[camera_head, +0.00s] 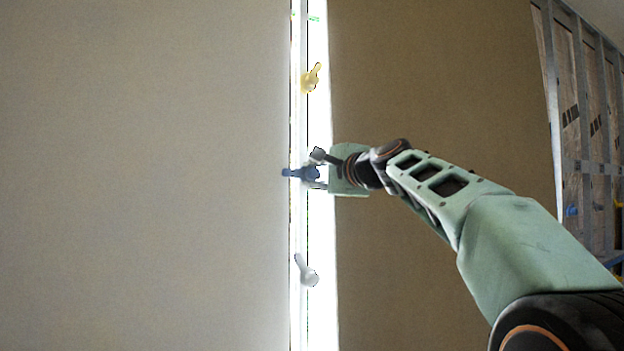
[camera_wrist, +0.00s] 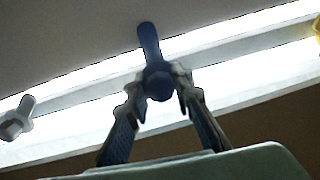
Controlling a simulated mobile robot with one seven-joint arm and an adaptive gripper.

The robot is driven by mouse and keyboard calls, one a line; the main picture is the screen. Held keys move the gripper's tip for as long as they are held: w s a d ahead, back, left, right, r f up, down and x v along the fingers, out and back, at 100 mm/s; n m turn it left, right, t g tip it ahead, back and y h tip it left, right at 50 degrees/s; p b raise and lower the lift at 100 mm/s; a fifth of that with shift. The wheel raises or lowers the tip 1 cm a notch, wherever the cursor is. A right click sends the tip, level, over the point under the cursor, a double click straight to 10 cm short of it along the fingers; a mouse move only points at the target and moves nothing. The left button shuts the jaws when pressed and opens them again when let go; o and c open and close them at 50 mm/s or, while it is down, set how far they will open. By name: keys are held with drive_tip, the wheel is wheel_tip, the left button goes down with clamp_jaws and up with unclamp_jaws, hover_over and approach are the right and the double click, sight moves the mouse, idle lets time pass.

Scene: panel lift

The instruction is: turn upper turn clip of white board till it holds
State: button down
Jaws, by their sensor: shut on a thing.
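The pale board (camera_head: 150,180) fills the left side in the head view. Along its right edge runs a bright white strip with turn clips. The blue clip (camera_head: 300,173) lies level, its lever pointing left so that its tip overlaps the board's edge. In the wrist view the blue clip (camera_wrist: 150,42) also reaches across onto the board. My gripper (camera_head: 318,170) is shut on the blue clip's hub, a finger on either side, as the wrist view shows. The yellow clip (camera_head: 311,79) is above, tilted up and right. The grey-white clip (camera_head: 307,273) is below, its lever pointing up and left.
A brown panel (camera_head: 440,90) stands right of the bright strip (camera_head: 317,230), behind my arm. Open metal framing (camera_head: 585,120) shows at the far right. In the wrist view, the grey-white clip (camera_wrist: 16,118) is left and the yellow clip (camera_wrist: 317,28) is cut off at right.

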drive_tip(key=shift+n, duration=0.4)
drive_tip(key=c, duration=2)
unclamp_jaws()
drive_tip(key=shift+o, duration=0.2)
drive_tip(key=v, duration=1.2)
drive_tip(key=shift+d, duration=0.1)
